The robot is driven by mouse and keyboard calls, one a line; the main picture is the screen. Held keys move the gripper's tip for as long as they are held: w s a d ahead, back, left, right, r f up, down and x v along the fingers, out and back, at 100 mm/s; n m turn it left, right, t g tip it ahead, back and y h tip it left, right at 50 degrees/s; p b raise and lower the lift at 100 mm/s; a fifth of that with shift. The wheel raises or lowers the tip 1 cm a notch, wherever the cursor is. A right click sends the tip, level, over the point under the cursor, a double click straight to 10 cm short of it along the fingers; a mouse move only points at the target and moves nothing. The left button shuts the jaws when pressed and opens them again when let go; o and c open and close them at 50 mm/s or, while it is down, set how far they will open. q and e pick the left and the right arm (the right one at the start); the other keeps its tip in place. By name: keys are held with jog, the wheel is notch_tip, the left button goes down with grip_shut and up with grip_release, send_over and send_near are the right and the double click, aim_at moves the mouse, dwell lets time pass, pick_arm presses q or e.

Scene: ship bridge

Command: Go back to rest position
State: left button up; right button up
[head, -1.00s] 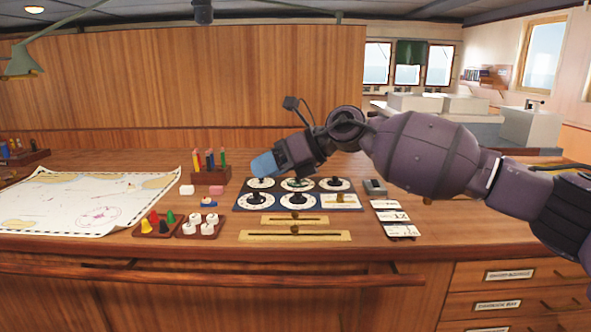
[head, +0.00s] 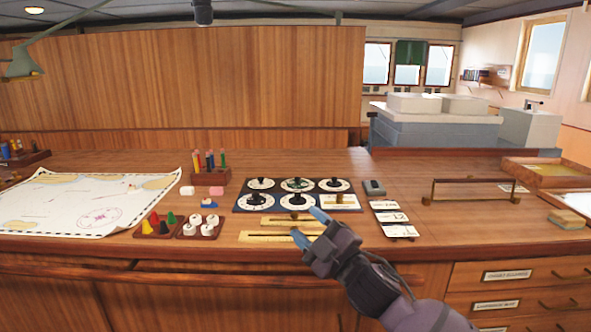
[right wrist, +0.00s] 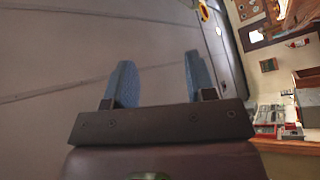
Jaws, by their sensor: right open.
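My right gripper (head: 312,228) is in the head view at the lower middle, its arm coming in from the bottom right. Its blue fingertips are in front of the brass rulers (head: 290,237) near the desk's front edge and partly cover them. In the right wrist view the two blue fingers (right wrist: 157,82) stand apart with nothing between them. My left gripper is not in view.
The wooden desk (head: 450,232) holds a dial panel (head: 318,208), a chart (head: 60,212), a pen block (head: 210,178), trays of coloured and white pieces, and cards (head: 392,217). A low wooden rail (head: 475,182) stands at the right.

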jog(key=s+d+f+m+h, duration=0.5)
jog(key=d+f+m, duration=0.15)
jog(key=f, duration=0.35)
jog(key=s+d+f+m+h, duration=0.4)
jog(key=s+d+f+m, duration=0.15)
jog(key=d+f, duration=0.35)
jog(key=s+d+f+m+g+h, duration=0.2)
jog(key=s+d+f+m, duration=0.1)
jog(key=s+f, duration=0.5)
jog(key=s+d+f+m+g+h, duration=0.2)
jog(key=s+d+f, duration=0.4)
jog(key=s, duration=0.9)
notch_tip(320, 180, down, 4)
jog(key=shift+s+r+m+g+h+p, duration=0.3)
jog(key=shift+m+g+h+p, duration=0.1)
jog(key=shift+g, duration=0.3)
